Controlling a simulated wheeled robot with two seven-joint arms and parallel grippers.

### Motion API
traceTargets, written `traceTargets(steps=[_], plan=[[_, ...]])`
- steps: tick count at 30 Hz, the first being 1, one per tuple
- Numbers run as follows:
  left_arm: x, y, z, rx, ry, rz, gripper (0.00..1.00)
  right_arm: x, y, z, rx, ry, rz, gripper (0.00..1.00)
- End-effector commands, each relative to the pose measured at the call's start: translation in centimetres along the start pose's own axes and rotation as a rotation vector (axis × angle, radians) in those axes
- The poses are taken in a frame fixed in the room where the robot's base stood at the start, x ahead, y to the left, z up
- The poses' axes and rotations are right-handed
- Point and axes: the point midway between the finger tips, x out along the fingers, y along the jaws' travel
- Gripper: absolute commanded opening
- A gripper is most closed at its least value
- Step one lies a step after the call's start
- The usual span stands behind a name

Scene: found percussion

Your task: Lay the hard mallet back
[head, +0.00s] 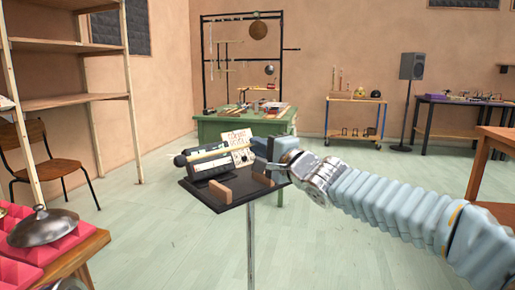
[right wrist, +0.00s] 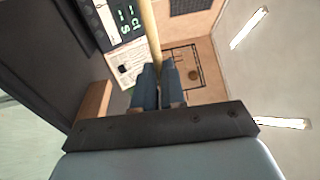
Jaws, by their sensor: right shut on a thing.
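The mallet (head: 207,153) has a pale wooden handle and a dark head at its left end. My right gripper (head: 262,150) is shut on its handle and holds it roughly level above the black stand tray (head: 246,198). In the right wrist view the handle (right wrist: 149,30) runs up from between the fingertips (right wrist: 158,88). The head is outside that view. Wooden blocks (head: 221,190) stand on the tray below the gripper. I cannot tell whether the mallet touches the device beneath it. My left gripper is not in view.
A black device (head: 205,169) and a printed card (head: 238,138) are at the tray's back. A green table (head: 225,128) with a hanging rack stands behind. A metal lid (head: 43,228) on pink foam is at lower left. The floor around the stand is clear.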

Motion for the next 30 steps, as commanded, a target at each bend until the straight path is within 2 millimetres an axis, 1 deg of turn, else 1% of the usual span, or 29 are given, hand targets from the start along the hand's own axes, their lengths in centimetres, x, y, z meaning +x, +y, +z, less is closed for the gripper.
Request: traceTargets(steps=[6, 9, 18, 24, 30], plan=[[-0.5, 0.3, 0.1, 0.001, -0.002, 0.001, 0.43, -0.2, -0.1, 0.1, 0.002, 0.000, 0.002, 0.00], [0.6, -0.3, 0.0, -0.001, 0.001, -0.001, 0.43, -0.3, 1.4, 0.1, 0.001, 0.000, 0.002, 0.00], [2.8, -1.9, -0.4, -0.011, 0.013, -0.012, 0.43, -0.6, 5.0, 0.1, 0.001, 0.000, 0.002, 0.00], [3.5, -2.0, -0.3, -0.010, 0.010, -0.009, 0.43, -0.7, 6.3, 0.1, 0.001, 0.000, 0.002, 0.00], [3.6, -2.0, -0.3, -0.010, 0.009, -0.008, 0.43, -0.7, 6.5, 0.1, 0.001, 0.000, 0.002, 0.00]])
